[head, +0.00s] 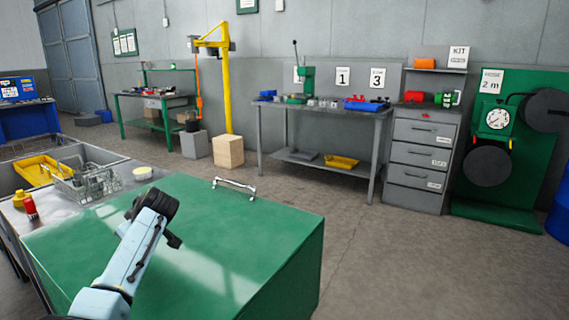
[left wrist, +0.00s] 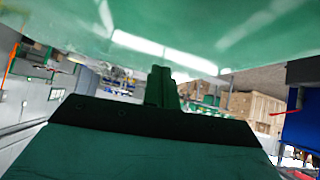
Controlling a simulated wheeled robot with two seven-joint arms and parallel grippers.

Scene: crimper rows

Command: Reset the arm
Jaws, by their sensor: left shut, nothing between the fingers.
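My left arm comes in from the lower left in the head view, above a broad green flat top (head: 230,235). My left gripper (head: 174,241) is at its end, small and dark, pointing down to the right over the green top. In the left wrist view its fingers (left wrist: 161,82) are together at the centre, with nothing held. A gap to the green surface cannot be judged. My right arm and gripper are not in view.
A metal handle (head: 234,188) stands at the green top's far edge. At left are a wire basket (head: 88,184), a yellow tray (head: 36,171) and a red can (head: 30,207). A grey workbench (head: 325,110) and drawer cabinet (head: 418,160) stand beyond open floor.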

